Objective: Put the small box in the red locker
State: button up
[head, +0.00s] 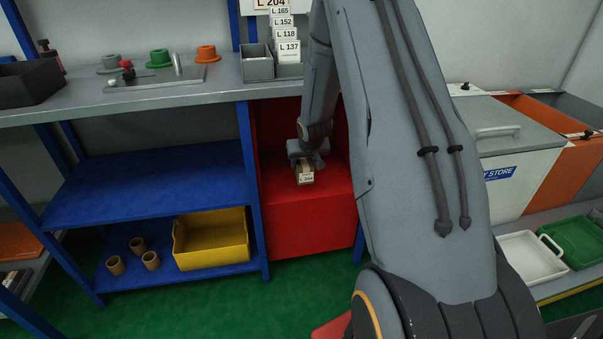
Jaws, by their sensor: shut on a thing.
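The red locker (310,226) stands under the bench, to the right of the blue shelves, with its front open. The small box (306,179) is a light brown carton with a white label that seems to read L 204. It is inside the locker opening, at or just above the red floor; I cannot tell whether it touches. My gripper (305,164) reaches in from above and is shut on the small box. My arm hides the right part of the locker.
The grey bench top (225,82) runs above the locker. Blue shelves (150,172) at left hold a yellow bin (212,240) and several brown cups. A white chest (510,150) and an orange bin (555,130) stand at right. Green floor in front is mostly clear.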

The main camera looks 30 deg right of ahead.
aim_at(302, 163)
jog(key=shift+w+d+r+p, duration=0.1)
jog(key=shift+w+d+p, duration=0.1)
jog(key=shift+w+p, duration=0.3)
jog(key=shift+w+d+r+p, duration=0.1)
jog(key=shift+w+d+p, duration=0.1)
jog(key=shift+w, duration=0.5)
jog(key=f, duration=0.1)
jog(key=f+b, duration=0.1)
jog(key=f, duration=0.1)
jog(key=shift+w+d, duration=0.1)
jog(key=shift+w, duration=0.15)
jog(key=shift+f+b, duration=0.75)
jog(key=shift+f, duration=1.25)
jog(key=shift+w+f, duration=0.15)
jog(key=shift+f, duration=0.05)
jog(key=shift+f, duration=0.15)
jog(key=o, duration=1.2)
